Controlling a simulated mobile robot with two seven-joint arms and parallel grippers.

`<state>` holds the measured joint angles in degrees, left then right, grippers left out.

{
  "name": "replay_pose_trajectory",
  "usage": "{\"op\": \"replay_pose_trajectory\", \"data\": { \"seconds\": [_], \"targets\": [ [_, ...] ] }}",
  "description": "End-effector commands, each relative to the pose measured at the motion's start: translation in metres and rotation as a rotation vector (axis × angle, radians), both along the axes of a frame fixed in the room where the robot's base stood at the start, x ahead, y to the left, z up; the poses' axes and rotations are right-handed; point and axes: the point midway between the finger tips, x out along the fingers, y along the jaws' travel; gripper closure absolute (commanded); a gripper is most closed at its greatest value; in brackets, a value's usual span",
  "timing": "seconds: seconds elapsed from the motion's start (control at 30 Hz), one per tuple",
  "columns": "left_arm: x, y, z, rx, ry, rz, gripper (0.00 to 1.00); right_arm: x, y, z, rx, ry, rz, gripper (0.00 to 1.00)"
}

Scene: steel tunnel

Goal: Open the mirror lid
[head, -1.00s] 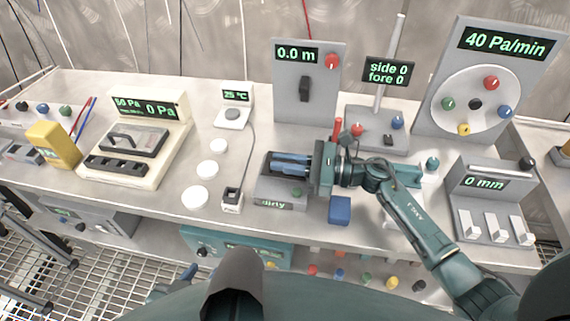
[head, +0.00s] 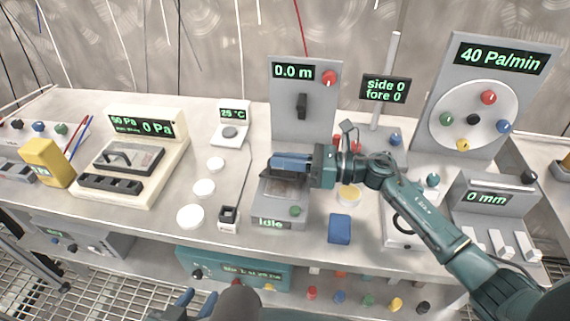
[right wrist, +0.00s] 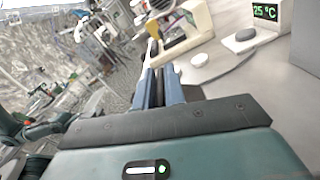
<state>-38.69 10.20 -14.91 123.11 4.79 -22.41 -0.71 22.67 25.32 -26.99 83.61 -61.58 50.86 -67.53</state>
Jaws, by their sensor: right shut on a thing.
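The grey mirror box (head: 266,214) stands near the middle of the bench, and its small front display reads "idle". My right gripper (head: 276,162) reaches in from the right over the box. Its blue fingers are shut on the mirror lid, which they mostly hide in the head view. In the right wrist view, a dark narrow edge of the lid (right wrist: 152,58) shows between and beyond the fingers (right wrist: 160,85). Below the fingers, a dark brownish surface shows in the box top. My left gripper (head: 178,302) is low at the bottom edge, away from the bench top; its opening is unclear.
A blue block (head: 340,229) sits right of the box near the front edge. The 0.0 m panel (head: 290,115) stands behind it. White discs (head: 204,188) and a small socket (head: 229,217) lie to the left. The 0 mm unit (head: 490,205) is at the right.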

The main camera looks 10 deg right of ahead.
Motion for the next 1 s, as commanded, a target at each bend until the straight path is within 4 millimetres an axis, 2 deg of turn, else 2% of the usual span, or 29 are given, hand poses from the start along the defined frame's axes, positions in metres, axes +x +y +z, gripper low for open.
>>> {"op": "replay_pose_trajectory", "data": {
  "seconds": [0.33, 0.37, 0.6, 0.87, 1.0],
  "targets": [
    [0.001, -0.001, 0.003, -0.007, -0.005, 0.006, 0.64, 0.003, -0.002, 0.001, -0.001, -0.005, -0.009, 1.00],
    [0.001, -0.001, 0.003, -0.007, -0.005, 0.006, 0.64, 0.003, -0.002, 0.001, -0.001, -0.004, -0.009, 0.87],
    [0.000, -0.001, 0.002, -0.005, -0.003, 0.005, 0.64, 0.001, -0.001, 0.000, 0.000, -0.002, -0.005, 0.69],
    [-0.001, 0.000, -0.002, -0.002, 0.003, 0.003, 0.64, 0.000, -0.003, -0.001, 0.000, -0.001, -0.003, 0.69],
    [-0.001, -0.001, -0.006, -0.005, 0.005, 0.002, 0.64, -0.004, -0.018, -0.002, -0.002, 0.000, -0.006, 0.69]
  ]
}}
